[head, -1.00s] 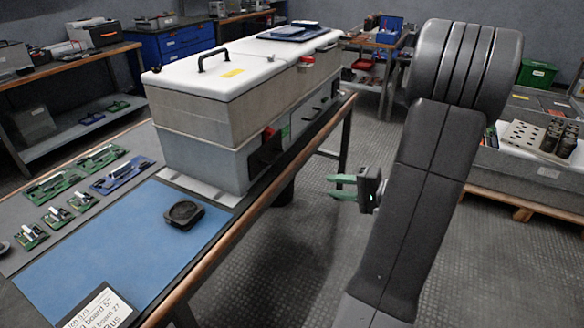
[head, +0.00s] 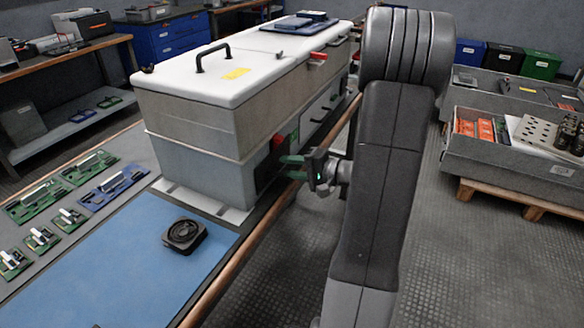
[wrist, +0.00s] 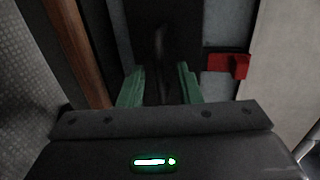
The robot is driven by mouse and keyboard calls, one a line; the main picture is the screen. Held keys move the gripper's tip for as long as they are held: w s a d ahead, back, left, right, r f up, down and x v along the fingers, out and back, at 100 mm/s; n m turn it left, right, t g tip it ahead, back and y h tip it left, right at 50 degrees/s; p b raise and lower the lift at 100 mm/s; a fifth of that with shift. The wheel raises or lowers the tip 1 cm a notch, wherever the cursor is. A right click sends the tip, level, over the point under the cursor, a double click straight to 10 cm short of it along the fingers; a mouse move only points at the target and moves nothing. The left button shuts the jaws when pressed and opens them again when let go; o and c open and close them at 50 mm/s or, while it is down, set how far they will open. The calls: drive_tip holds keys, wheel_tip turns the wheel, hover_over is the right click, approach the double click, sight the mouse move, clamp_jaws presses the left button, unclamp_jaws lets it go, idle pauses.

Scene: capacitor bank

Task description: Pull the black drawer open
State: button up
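The black drawer (wrist: 185,40) shows as a dark front at the top middle of the wrist view. A dark upright bar, seemingly its handle (wrist: 159,45), stands out in front of it. In the head view a dark patch of the drawer (head: 263,172) shows on the right side of the grey cabinet (head: 195,165). My gripper (wrist: 160,86) is open, its two green fingers apart, with the handle lined up with the gap between them. I cannot tell whether the handle is within the fingers. In the head view my gripper (head: 288,168) is beside the drawer side.
A red part (wrist: 230,64) sits right of the drawer in the wrist view. The wooden bench edge (head: 240,270) runs close by my gripper. A round black part (head: 184,235) lies on the blue mat (head: 110,270).

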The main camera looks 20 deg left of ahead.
drive_tip(key=shift+c, duration=0.2)
clamp_jaws()
drive_tip(key=d+f+b+v, duration=0.1)
drive_tip(key=f+b+v, duration=0.2)
drive_tip(key=v, duration=1.6)
drive_tip(key=shift+f, duration=0.5)
drive_tip(key=shift+a, duration=0.1)
drive_tip(key=shift+o, duration=0.2)
unclamp_jaws()
